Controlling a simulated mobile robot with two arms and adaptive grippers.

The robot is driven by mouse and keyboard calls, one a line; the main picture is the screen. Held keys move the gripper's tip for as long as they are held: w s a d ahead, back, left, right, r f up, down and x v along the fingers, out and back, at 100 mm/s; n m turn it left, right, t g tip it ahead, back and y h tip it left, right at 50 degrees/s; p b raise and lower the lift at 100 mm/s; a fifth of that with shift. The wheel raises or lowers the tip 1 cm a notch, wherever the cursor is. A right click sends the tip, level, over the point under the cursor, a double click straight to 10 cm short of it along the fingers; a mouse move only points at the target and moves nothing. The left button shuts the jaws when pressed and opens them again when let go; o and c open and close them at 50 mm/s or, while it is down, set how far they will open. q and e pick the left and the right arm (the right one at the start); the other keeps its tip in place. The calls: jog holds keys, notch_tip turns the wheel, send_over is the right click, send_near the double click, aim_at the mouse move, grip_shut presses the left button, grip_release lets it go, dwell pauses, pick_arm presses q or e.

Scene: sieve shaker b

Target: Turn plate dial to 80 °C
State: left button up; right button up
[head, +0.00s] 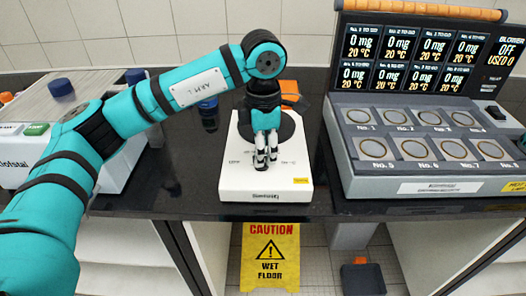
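A white box-shaped device (237,183) with a dark round plate on top stands at the middle of the bench, close to its front edge. My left gripper (266,163) points down over the front part of this device, just in front of the round plate. Its two fingers are close together, and I cannot tell whether they hold anything. Small markings show on the device top on both sides of the fingers. No dial is clearly visible; the gripper hides that spot. My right gripper is not in view.
A grey unit (385,186) with several numbered round wells and display screens, each well reading 20 °C, stands at the right. A white device (118,172) stands at the left, partly behind my arm. A blue-capped bottle (208,106) stands behind. A yellow wet-floor sign (270,258) stands below.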

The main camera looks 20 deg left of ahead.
pick_arm(q)
jog(key=o, duration=0.3)
jog(key=shift+f, duration=0.1)
notch_tip(320, 180, up, 12)
dwell(0.4)
